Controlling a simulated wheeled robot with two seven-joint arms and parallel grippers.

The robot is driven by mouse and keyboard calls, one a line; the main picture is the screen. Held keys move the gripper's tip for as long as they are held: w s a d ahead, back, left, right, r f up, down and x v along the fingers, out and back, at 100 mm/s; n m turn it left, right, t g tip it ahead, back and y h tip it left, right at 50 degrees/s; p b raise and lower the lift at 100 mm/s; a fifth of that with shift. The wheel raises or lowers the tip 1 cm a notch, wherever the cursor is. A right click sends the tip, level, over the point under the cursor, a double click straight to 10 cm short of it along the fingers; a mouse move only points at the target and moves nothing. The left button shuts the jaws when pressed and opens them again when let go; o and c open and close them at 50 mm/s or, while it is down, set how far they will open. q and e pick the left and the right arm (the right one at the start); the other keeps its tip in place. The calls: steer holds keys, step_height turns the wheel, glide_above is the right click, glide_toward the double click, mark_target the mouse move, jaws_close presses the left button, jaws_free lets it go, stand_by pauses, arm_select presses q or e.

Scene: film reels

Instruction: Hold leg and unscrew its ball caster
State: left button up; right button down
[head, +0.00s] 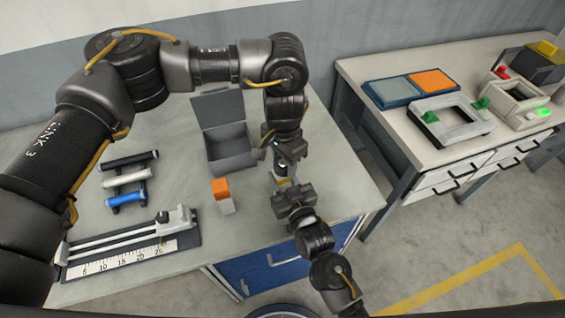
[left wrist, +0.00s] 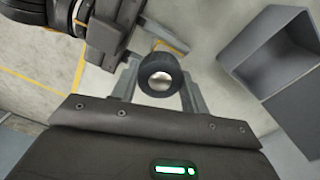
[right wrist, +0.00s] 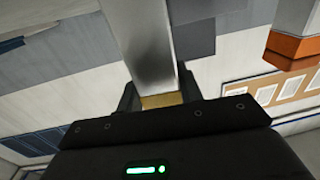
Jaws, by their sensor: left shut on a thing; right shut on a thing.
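The ball caster (left wrist: 160,75), a black ring around a silver ball, sits between the fingers of my left gripper (left wrist: 158,90). The left gripper is shut on it, and the ball faces the left wrist camera. In the head view my left gripper (head: 281,168) reaches down from above. My right gripper (right wrist: 158,98) is shut on the leg (right wrist: 147,45), a silver bar with a brass-coloured part at the fingers. In the head view my right gripper (head: 284,186) is just below the left one. The joint between caster and leg is mostly hidden.
On the table (head: 320,160) are an open grey box (head: 230,160), an orange-and-white block (head: 223,195) close left of the grippers, a rack of rods (head: 128,180) and a ruler fixture (head: 130,250). A side bench (head: 380,105) with trays and fixtures stands at right, beyond a gap.

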mark_target(283, 162)
arm_select(q)
steer(key=shift+a+r, duration=0.1)
steer(key=shift+r, duration=0.2)
arm_select(e)
steer(key=shift+f, duration=0.2)
arm_select(q)
steer(key=shift+r, duration=1.95)
steer(key=shift+w, duration=0.1)
arm_select(e)
steer(key=c, duration=0.9)
jaws_free()
steer(key=shift+r, duration=0.1)
steer(key=shift+o, duration=0.2)
arm_select(q)
step_height(283, 162, down, 3)
steer(key=b, duration=0.3)
steer(key=shift+f, duration=0.3)
arm_select(e)
steer(key=v, duration=1.2)
